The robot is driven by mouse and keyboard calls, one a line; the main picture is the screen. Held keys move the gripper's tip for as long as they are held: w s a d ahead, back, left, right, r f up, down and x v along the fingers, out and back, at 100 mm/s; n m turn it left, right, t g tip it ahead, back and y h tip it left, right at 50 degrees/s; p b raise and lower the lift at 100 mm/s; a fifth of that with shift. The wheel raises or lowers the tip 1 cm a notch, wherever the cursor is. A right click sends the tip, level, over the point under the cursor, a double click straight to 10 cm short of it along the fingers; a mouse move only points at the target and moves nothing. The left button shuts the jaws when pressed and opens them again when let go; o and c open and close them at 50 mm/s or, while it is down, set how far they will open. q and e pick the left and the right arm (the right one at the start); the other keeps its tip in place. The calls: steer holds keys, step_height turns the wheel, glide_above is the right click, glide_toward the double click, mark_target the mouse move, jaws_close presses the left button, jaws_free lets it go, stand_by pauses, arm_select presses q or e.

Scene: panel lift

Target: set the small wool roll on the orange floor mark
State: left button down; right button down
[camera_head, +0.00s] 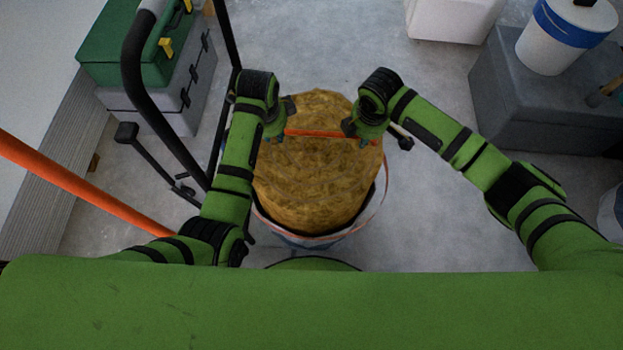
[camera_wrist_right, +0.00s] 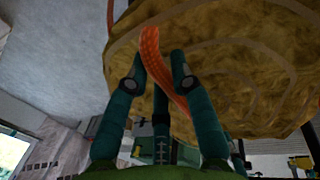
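The wool roll (camera_head: 312,184) is a thick yellow-brown cylinder in the middle of the head view, directly in front of me. An orange strap (camera_head: 318,133) runs across its upper part. My left gripper (camera_head: 280,122) is at the strap's left end; its fingers are too small to tell their state. My right gripper (camera_head: 362,132) is at the right end. I see no orange floor mark.
A round pale rim (camera_head: 372,212) shows around the roll's near end. A black-framed cart (camera_head: 172,140) and green toolbox (camera_head: 130,45) stand left, with an orange pole (camera_head: 80,185). A grey box (camera_head: 535,105) bearing a white bucket (camera_head: 555,40) stands right. Floor (camera_head: 430,215) right of the roll is clear.

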arm_select(q)
steer(key=shift+w+r, duration=0.15)
steer(key=shift+w, duration=0.05)
arm_select(e)
steer(key=shift+w+r, duration=0.15)
arm_select(q)
steer(key=shift+r+p, duration=0.15)
steer(key=shift+p, duration=0.15)
arm_select(e)
steer(key=shift+r, duration=0.15)
